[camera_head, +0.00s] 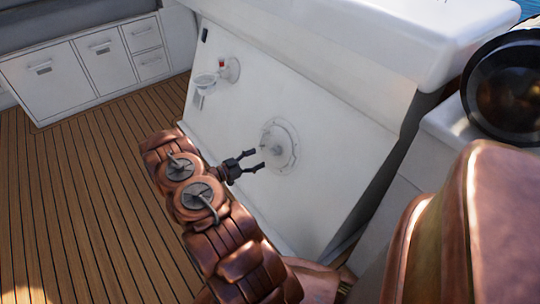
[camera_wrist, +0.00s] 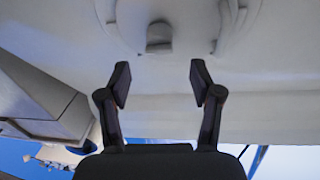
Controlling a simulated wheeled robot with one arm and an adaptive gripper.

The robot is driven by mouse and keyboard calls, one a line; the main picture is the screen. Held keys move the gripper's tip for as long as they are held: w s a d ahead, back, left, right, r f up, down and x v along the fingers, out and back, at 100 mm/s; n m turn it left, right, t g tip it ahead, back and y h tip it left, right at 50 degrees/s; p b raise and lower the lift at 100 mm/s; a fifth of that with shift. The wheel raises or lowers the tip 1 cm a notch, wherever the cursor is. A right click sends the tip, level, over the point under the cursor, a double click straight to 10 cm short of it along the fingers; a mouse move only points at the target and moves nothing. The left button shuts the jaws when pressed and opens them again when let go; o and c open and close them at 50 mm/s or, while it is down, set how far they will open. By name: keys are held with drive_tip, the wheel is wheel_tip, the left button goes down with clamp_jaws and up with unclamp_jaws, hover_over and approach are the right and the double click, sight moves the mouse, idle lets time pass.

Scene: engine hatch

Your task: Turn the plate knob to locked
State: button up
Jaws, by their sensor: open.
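A round plate (camera_head: 280,144) sits on the slanted white panel in the head view, with a small raised knob (camera_head: 275,149) near its middle. In the wrist view the lower part of the plate (camera_wrist: 120,25) shows at the top, with a knob-like block (camera_wrist: 159,37) on it; the upper part of the plate is cut off. My gripper (camera_head: 256,158) is open and empty, just to the left of and slightly below the knob in the head view. Its two fingers (camera_wrist: 160,82) point toward the plate in the wrist view, with the block ahead between their lines. I see no contact.
White cabinets (camera_head: 90,60) stand at the back left. A dark round bowl-like object (camera_head: 508,85) is at the right. The wooden deck (camera_head: 70,200) is clear.

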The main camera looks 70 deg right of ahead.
sight(272, 152)
drive_tip(key=shift+b+x, duration=0.8)
drive_tip(key=shift+x, duration=2.7)
